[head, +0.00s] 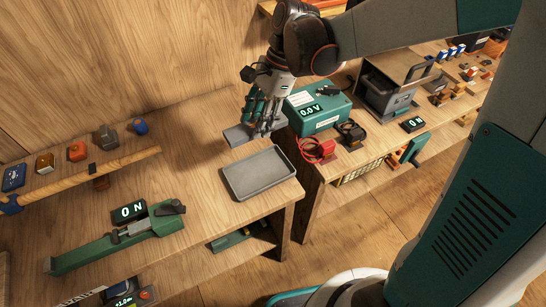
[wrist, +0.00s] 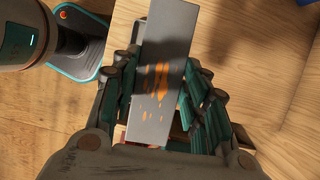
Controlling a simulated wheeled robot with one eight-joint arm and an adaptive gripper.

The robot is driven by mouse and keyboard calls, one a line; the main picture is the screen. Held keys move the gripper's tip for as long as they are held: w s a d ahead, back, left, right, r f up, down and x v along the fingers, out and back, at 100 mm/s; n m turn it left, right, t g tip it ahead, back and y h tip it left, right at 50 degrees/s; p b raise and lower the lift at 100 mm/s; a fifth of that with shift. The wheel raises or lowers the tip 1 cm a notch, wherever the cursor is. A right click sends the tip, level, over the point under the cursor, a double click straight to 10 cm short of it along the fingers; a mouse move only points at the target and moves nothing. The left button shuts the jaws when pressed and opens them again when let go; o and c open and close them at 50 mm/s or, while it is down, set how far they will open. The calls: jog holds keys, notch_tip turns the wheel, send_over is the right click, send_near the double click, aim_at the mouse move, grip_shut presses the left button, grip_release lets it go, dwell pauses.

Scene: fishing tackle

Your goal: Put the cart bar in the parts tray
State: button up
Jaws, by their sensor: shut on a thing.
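The cart bar (wrist: 165,70) is a flat grey bar with orange marks on its face. It lies between the teal fingers of my gripper (head: 262,122), which is shut on it. In the head view the grey bar (head: 238,135) shows to the left of and behind the fingers, partly hidden by them. The parts tray (head: 258,172) is a shallow grey rectangular tray on the wooden bench, just in front of my gripper. Its visible inside looks empty.
A green bench device with a 0 N display (head: 130,212) stands at the front left. A teal meter box (head: 318,108) and red cable coil (head: 318,150) sit on the right bench. A wooden rail (head: 85,180) runs along the left. Bench top around the tray is mostly clear.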

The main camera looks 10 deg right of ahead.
aim_at(257, 174)
notch_tip(257, 174, down, 19)
jog(key=b, duration=0.6)
jog(key=shift+a+f, duration=0.1)
jog(key=shift+f, duration=0.1)
jog(key=shift+s+f+b, duration=0.1)
jog(key=shift+f+b, duration=0.2)
jog(key=shift+b, duration=0.15)
jog(key=o, duration=1.1)
jog(key=shift+o, duration=0.8)
